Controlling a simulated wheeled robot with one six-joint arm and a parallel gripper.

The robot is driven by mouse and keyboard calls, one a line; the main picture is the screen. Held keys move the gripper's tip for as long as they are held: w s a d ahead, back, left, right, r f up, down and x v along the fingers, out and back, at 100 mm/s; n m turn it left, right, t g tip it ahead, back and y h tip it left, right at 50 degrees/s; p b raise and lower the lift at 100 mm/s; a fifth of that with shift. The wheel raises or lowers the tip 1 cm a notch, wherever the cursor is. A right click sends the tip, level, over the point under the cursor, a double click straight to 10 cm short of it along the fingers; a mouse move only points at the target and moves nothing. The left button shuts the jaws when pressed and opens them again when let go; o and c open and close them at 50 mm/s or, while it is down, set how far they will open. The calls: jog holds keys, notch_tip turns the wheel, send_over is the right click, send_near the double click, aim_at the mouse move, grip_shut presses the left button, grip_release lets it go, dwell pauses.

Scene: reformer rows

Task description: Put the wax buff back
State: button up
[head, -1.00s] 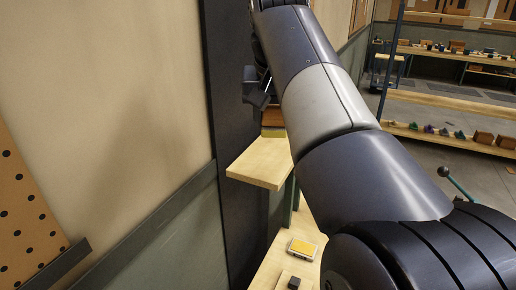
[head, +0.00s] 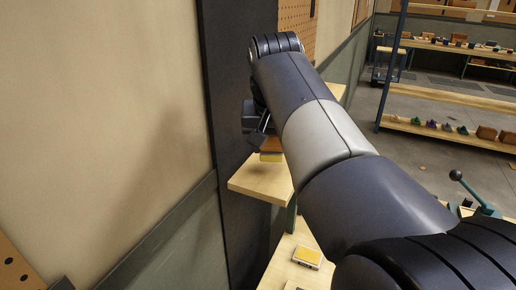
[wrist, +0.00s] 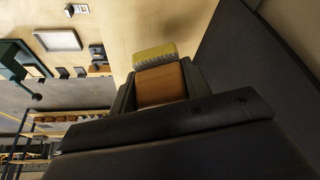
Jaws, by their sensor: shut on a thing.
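The wax buff is a brown wooden block with a yellow, fringed pad on one side. It shows in the wrist view (wrist: 160,84) between the two dark fingers of my gripper (wrist: 157,76), which is shut on it. In the head view the buff (head: 270,146) shows below my gripper (head: 258,128), pad down, partly hidden by the arm. It is over the back part of a pale wooden shelf (head: 257,185). I cannot tell whether the pad touches the shelf.
A dark upright panel (head: 228,120) stands close on the left of my gripper. A lower bench (head: 282,262) holds a yellow-topped block (head: 307,257). A pegboard (head: 296,22) is beyond my arm. The shelf's front part is bare. Racks stand far right.

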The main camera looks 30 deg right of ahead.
jog(key=shift+f, duration=1.3)
jog(key=shift+f, duration=0.15)
jog(key=o, duration=1)
jog(key=shift+c, duration=0.2)
jog(key=b+v, duration=0.1)
jog(key=v, duration=1.1)
